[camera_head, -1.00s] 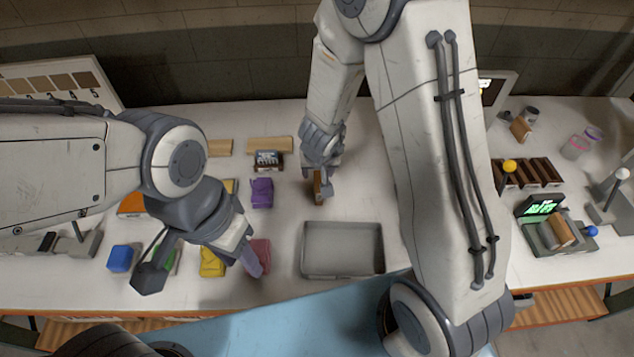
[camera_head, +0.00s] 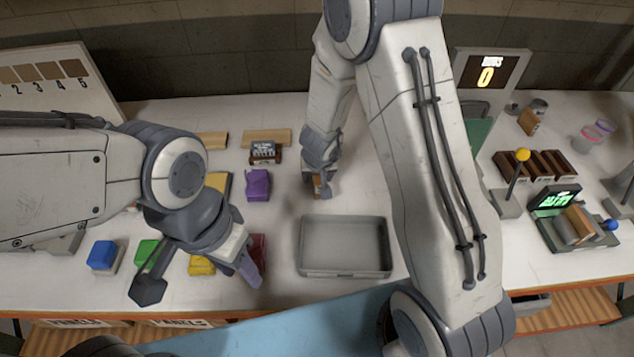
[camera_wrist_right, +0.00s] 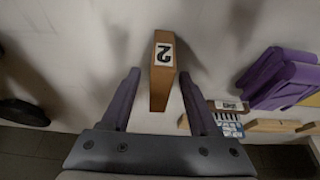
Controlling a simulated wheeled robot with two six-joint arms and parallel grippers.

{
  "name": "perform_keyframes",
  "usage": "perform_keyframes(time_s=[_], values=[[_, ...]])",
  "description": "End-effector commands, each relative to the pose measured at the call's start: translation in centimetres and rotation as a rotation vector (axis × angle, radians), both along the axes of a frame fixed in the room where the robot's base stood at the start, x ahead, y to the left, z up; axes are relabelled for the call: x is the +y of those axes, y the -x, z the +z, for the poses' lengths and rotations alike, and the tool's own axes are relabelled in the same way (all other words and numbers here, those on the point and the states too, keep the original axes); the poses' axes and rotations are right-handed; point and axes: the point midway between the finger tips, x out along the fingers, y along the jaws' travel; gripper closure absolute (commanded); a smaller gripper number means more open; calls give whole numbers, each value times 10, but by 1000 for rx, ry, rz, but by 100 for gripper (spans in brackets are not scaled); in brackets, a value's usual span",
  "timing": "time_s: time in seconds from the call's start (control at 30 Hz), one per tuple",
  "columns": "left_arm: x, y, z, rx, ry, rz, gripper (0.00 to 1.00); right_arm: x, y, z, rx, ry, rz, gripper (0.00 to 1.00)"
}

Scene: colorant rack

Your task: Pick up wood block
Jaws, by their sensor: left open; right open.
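The wood block (camera_head: 318,184) stands on the white table behind the grey tray. In the right wrist view, the wood block (camera_wrist_right: 161,62) is brown with a white label bearing a "2". My right gripper (camera_wrist_right: 158,80) is open, with one purple finger on each side of the block and a visible gap on both sides. In the head view my right gripper (camera_head: 319,188) is low over the table and partly hides the block. My left gripper (camera_head: 247,268) is open over the front left of the table, its fingers seen only in part.
An empty grey tray (camera_head: 345,270) lies in front of the block. A purple piece (camera_head: 257,185), a small dark labelled box (camera_head: 263,152) and wood strips (camera_head: 267,137) lie left of it. Coloured buttons (camera_head: 102,254) line the front left. A control box (camera_head: 560,220) stands at right.

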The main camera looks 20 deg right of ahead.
Motion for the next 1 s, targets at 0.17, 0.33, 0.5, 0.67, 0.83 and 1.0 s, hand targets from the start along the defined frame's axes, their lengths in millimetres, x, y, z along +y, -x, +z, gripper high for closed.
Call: perform_keyframes(time_s=[0.17,0.33,0.5,0.67,0.83,1.0], values=[[0,0,1,0,0,0,56,0,0,1,0,0,0,88],[0,0,1,0,0,0,56,0,0,1,0,0,0,100],[0,0,1,0,0,0,56,0,0,1,0,0,0,100],[0,0,7,0,0,0,56,0,0,8,0,0,0,100],[0,0,24,0,0,1,56,0,0,25,-1,0,-1,100],[0,0,49,0,0,2,56,0,0,51,-1,0,0,100]])
